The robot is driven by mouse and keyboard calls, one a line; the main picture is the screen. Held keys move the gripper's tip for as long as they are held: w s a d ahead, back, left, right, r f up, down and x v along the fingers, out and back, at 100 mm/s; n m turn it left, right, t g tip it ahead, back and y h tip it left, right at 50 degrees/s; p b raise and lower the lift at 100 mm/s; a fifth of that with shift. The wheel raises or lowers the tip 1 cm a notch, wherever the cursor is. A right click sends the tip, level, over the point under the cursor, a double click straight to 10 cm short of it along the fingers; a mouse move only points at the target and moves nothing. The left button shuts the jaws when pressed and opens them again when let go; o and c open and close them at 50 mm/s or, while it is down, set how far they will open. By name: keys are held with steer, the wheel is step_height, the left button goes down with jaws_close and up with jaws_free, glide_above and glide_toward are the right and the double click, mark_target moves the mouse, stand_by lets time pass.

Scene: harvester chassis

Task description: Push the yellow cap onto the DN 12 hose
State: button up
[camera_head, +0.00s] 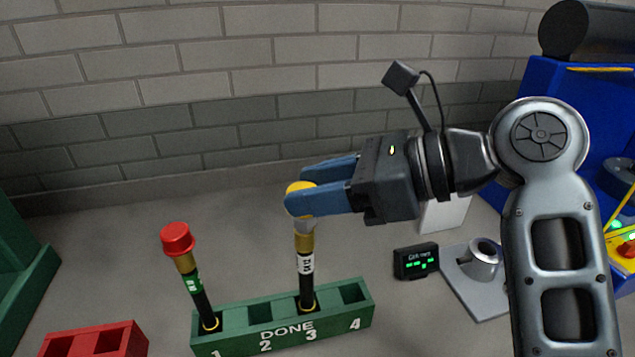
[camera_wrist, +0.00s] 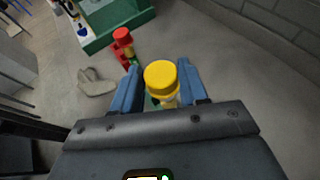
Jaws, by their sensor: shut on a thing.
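The yellow cap (camera_head: 299,187) is between the blue fingers of my gripper (camera_head: 318,186), which is shut on it. In the wrist view the cap (camera_wrist: 161,77) shows between the two fingertips (camera_wrist: 160,85). Directly below the cap, a black hose with a brass end and a white label (camera_head: 306,262) stands upright in slot 3 of the green DONE rack (camera_head: 260,343). The label is too small to read surely. The cap is at the hose's top end; whether it is seated is hidden by the fingers.
A hose with a red cap (camera_head: 177,238) leans in slot 1. Slots 2 and 4 look empty. A red block (camera_head: 95,342) is at the lower left. A small display (camera_head: 416,262) and a grey plate with a metal cup (camera_head: 482,258) stand to the right.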

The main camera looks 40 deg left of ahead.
steer(key=shift+f, duration=0.15)
steer(key=shift+f+p, duration=0.45)
steer(key=shift+f, duration=0.75)
steer(key=o, duration=1.1)
steer(key=shift+d, duration=0.1)
steer(key=shift+b+v, duration=0.55)
steer(key=shift+v, duration=3.25)
